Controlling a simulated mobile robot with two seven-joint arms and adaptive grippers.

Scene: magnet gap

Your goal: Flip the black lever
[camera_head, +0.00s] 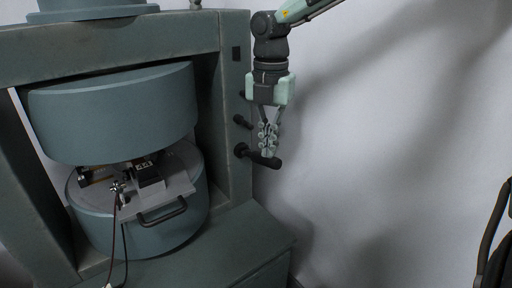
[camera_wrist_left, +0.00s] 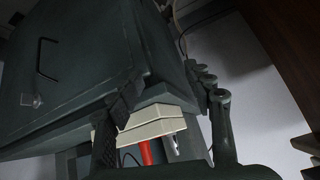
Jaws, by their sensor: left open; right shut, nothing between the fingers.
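The black lever (camera_head: 262,159) sticks out from the right side of the grey-green magnet frame (camera_head: 236,178) in the head view. It is a dark bar with a thick rounded end, pointing right and slightly down. My right gripper (camera_head: 267,152) hangs from above with its fingers closed and empty. Its fingertips overlap the lever near its outer end; I cannot tell whether they touch it. My left gripper (camera_wrist_left: 165,80) shows only in the left wrist view, with its two dark fingers spread apart. The lever cannot be made out in that view.
A smaller black knob (camera_head: 242,121) sits above the lever on the same frame side. Between the magnet's round poles is a plate with a handle (camera_head: 163,214) and cables. The wrist view shows cream slabs (camera_wrist_left: 145,127) between the left fingers and a dark panel (camera_wrist_left: 70,60).

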